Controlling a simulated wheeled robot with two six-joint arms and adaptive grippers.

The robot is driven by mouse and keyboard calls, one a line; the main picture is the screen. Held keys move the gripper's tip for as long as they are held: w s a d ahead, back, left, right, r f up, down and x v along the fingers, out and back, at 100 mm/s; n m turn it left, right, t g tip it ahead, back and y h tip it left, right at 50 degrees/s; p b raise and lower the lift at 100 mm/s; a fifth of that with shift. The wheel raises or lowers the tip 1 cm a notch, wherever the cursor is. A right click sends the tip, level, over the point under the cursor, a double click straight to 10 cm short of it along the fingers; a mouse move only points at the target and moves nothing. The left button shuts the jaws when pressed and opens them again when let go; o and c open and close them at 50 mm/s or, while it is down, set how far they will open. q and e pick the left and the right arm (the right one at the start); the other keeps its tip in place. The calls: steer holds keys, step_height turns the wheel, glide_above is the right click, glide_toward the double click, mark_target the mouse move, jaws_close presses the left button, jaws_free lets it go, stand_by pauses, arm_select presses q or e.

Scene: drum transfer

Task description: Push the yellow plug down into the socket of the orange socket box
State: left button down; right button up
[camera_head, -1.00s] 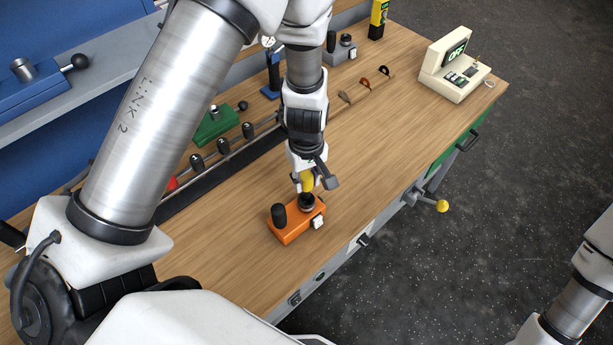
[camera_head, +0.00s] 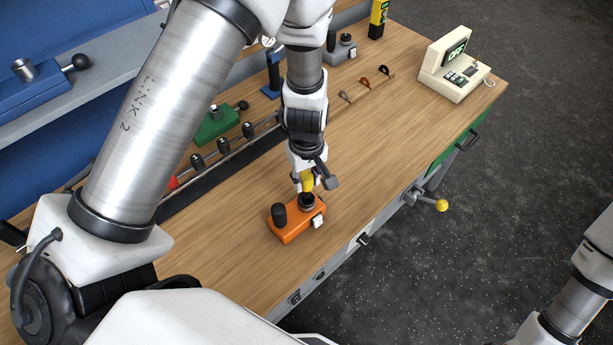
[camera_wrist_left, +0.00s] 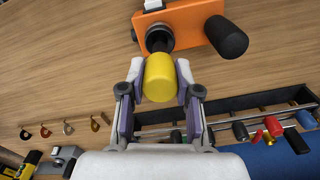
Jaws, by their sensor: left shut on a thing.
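The orange socket box (camera_head: 289,223) lies on the wooden bench. It has a black knob (camera_head: 279,214) on its left part, a dark round socket (camera_head: 307,201) and a white switch (camera_head: 318,221) on its right side. My left gripper (camera_head: 308,184) is shut on the yellow plug (camera_head: 307,179), right above the socket. In the left wrist view the yellow plug (camera_wrist_left: 160,78) sits between both fingers, and the dark socket (camera_wrist_left: 160,38) of the orange box (camera_wrist_left: 188,20) shows just beyond it. I cannot tell whether the plug's lower end is inside the socket. My right gripper is out of view.
Behind the box runs a dark rack (camera_head: 230,168) with several black knobs. A green block (camera_head: 215,125) and a blue stand (camera_head: 272,78) stand farther back. A cream console (camera_head: 455,68) sits at the far right. The bench top right of the box is clear.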

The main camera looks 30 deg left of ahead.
mark_target(307, 189)
arm_select(q)
steer(key=shift+f+b, duration=1.75)
steer(key=shift+f, duration=0.5)
steer(key=c, duration=0.7)
jaws_free()
steer(key=shift+r, duration=0.1)
step_height(307, 189, up, 12)
